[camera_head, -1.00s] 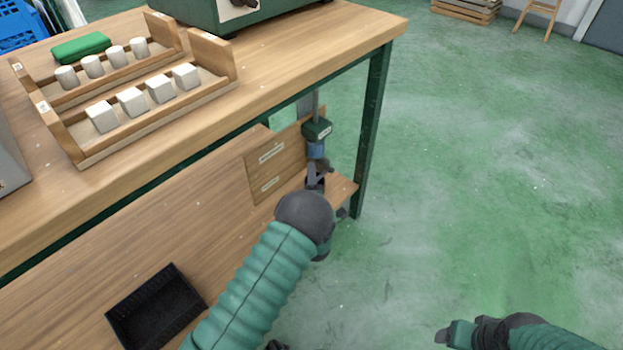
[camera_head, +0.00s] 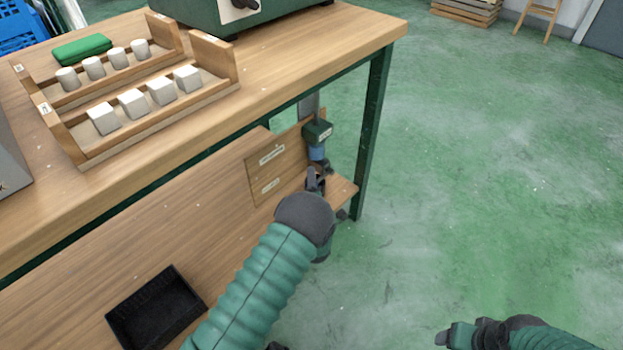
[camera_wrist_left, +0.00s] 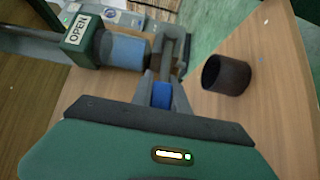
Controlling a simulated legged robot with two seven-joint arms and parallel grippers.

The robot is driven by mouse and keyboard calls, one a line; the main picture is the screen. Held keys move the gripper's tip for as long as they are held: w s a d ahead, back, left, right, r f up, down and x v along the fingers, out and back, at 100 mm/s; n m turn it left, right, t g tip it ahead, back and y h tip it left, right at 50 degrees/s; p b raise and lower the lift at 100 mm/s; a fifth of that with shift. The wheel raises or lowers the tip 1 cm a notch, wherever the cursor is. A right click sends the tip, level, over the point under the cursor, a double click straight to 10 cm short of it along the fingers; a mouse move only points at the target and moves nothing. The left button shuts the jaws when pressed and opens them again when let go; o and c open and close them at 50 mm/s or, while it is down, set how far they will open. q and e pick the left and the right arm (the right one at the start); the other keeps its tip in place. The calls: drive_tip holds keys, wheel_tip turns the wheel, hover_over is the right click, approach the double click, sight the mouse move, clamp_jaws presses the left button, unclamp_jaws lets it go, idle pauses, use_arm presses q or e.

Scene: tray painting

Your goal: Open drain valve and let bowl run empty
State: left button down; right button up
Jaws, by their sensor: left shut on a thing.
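A drain valve with a green block (camera_head: 318,132) and a blue section (camera_head: 316,152) hangs at the far end of the bench's lower shelf. In the left wrist view the green block (camera_wrist_left: 84,38) carries an OPEN label, and the blue section (camera_wrist_left: 122,50) ends at a dark metal part. My left gripper (camera_head: 316,180) is just below the valve. In the left wrist view it (camera_wrist_left: 165,78) is shut on a small blue-ended handle (camera_wrist_left: 162,94) beside the valve. My right gripper (camera_head: 458,336) is low at the right, clear of the bench; its jaw gap is unclear. I see no bowl.
A dark cup (camera_wrist_left: 226,74) stands on the shelf close to my left gripper. A labelled wooden panel (camera_head: 268,172) and the bench leg (camera_head: 372,130) flank the valve. A black tray (camera_head: 157,310) lies on the lower shelf. The floor at right is clear.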

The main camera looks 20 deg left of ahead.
use_arm(q)
drive_tip(key=shift+s+d+f, duration=0.1)
drive_tip(key=shift+d+f, duration=0.05)
drive_tip(key=shift+f, duration=0.1)
idle(0.4)
drive_tip(key=r+m+g+p, duration=0.1)
drive_tip(key=p, duration=0.3)
drive_tip(key=r+m+g+p, duration=0.1)
drive_tip(key=g+p, duration=0.1)
drive_tip(key=p, duration=0.2)
drive_tip(key=shift+w+d+r+m+h, duration=0.1)
drive_tip(key=shift+w+r+m+h, duration=0.1)
drive_tip(key=shift+m+h, duration=0.2)
drive_tip(key=c, duration=1.5)
unclamp_jaws()
drive_tip(key=shift+f, duration=0.1)
drive_tip(key=shift+o, duration=1.1)
drive_tip(key=shift+r+p, duration=0.2)
drive_tip(key=shift+p, duration=0.1)
